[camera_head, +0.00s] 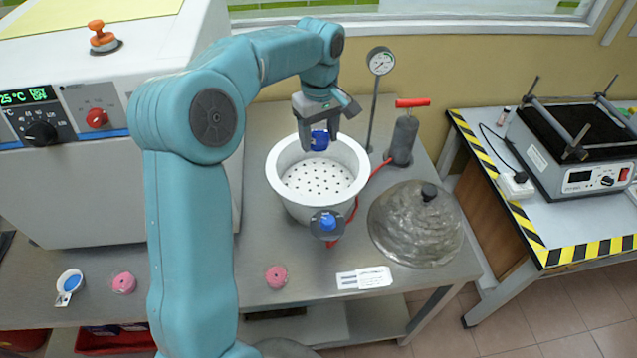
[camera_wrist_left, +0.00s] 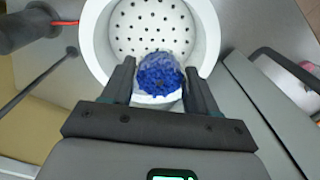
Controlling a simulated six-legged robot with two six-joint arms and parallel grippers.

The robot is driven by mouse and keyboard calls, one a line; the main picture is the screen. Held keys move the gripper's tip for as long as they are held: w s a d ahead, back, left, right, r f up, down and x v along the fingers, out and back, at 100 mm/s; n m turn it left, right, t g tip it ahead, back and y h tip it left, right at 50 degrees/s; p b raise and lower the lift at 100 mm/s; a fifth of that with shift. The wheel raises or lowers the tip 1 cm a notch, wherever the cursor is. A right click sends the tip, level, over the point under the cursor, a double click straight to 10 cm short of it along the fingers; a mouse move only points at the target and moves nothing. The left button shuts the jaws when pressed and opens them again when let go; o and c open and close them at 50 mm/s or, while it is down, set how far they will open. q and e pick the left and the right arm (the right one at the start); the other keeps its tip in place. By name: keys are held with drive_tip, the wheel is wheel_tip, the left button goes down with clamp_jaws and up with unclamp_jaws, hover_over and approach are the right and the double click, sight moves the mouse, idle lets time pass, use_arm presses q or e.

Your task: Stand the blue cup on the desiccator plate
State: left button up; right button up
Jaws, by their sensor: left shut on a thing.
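The blue cup (camera_head: 319,139) is held between the fingers of my left gripper (camera_head: 318,147), above the back part of the desiccator opening. In the left wrist view the cup (camera_wrist_left: 160,76) shows a rough blue top between the two dark fingers (camera_wrist_left: 158,85). The white perforated desiccator plate (camera_head: 316,184) lies inside the white desiccator bowl (camera_head: 282,205), with no object on it. The plate also shows in the wrist view (camera_wrist_left: 150,28). Whether the cup touches the bowl's rim I cannot tell. My right gripper is out of view.
The grey domed lid (camera_head: 415,228) lies right of the bowl. A blue-knobbed valve (camera_head: 328,224) sticks out at the bowl's front. A gauge (camera_head: 380,62) and a hand pump (camera_head: 403,137) stand behind. Pink items (camera_head: 276,277) and a white cup with blue contents (camera_head: 69,284) are at the front.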

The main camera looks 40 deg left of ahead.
use_arm(q)
drive_tip(key=p, duration=0.1)
hover_over(320, 195)
wheel_tip(320, 195, down, 13)
drive_tip(key=shift+s, duration=0.1)
wheel_tip(320, 195, down, 4)
drive_tip(key=shift+r+p, duration=0.1)
drive_tip(key=shift+p, duration=0.25)
drive_tip(key=shift+a, duration=0.1)
drive_tip(key=shift+f+b, duration=0.35)
drive_tip(key=o, duration=1.1)
drive_tip(key=shift+r, duration=0.1)
drive_tip(key=shift+c, duration=0.2)
